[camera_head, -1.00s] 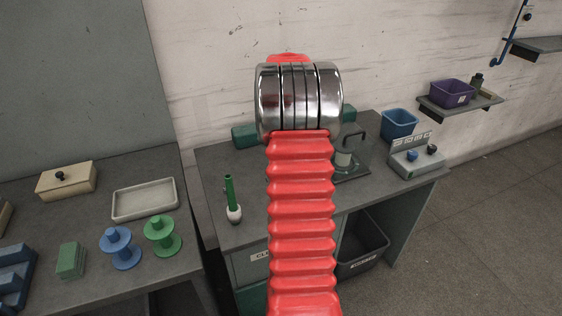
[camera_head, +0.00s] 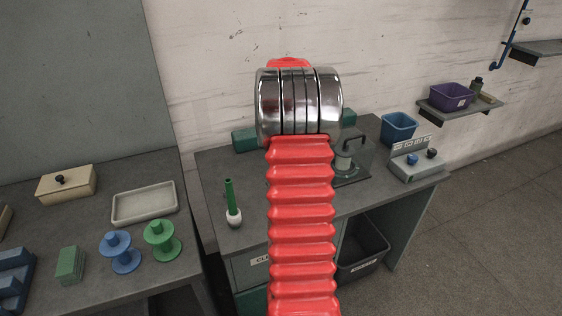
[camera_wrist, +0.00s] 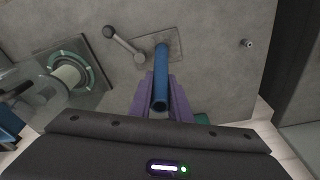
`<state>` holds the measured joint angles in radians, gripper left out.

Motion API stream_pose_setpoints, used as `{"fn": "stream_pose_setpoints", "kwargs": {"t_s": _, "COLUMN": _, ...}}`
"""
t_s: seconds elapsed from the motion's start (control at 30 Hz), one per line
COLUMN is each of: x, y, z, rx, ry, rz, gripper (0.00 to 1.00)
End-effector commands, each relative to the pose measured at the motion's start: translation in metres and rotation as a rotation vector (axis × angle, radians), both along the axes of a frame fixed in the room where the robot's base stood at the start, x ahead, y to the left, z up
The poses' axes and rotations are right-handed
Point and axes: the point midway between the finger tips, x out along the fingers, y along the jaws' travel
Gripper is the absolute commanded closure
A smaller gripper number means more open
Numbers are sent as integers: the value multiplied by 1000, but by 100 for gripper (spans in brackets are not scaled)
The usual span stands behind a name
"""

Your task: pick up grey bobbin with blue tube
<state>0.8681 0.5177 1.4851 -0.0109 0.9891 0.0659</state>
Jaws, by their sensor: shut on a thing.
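In the wrist view, a blue tube (camera_wrist: 161,72) stands between the two purple fingers of my gripper (camera_wrist: 160,88). The fingers are shut on it, one on each side. The tube's open end faces the camera, and its far end is over a square grey plate (camera_wrist: 172,42). I cannot tell whether it touches the plate. The grey bobbin body is not clearly visible; a little pale material shows between the fingers near the tube. In the head view, my red arm hides the gripper and this bobbin.
A pale bobbin with a green tube (camera_head: 231,203) stands on the bench, left of my arm. The machine with a handle (camera_head: 344,152) is just right of it. A blue bin (camera_head: 399,127) and a knob box (camera_head: 418,164) stand further right. Spools (camera_head: 162,240) stand on the left table.

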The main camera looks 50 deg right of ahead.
Motion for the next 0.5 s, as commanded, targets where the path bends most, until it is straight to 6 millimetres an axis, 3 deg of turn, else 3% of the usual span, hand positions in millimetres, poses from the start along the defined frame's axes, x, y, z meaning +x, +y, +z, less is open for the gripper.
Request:
{"fn": "stream_pose_setpoints", "kwargs": {"t_s": 0.27, "x": 0, "y": 0, "z": 14, "rx": -2, "ry": -1, "rz": 0, "gripper": 100}}
{"fn": "stream_pose_setpoints", "kwargs": {"t_s": 0.5, "x": 0, "y": -1, "z": 54, "rx": -4, "ry": -3, "rz": 0, "gripper": 100}}
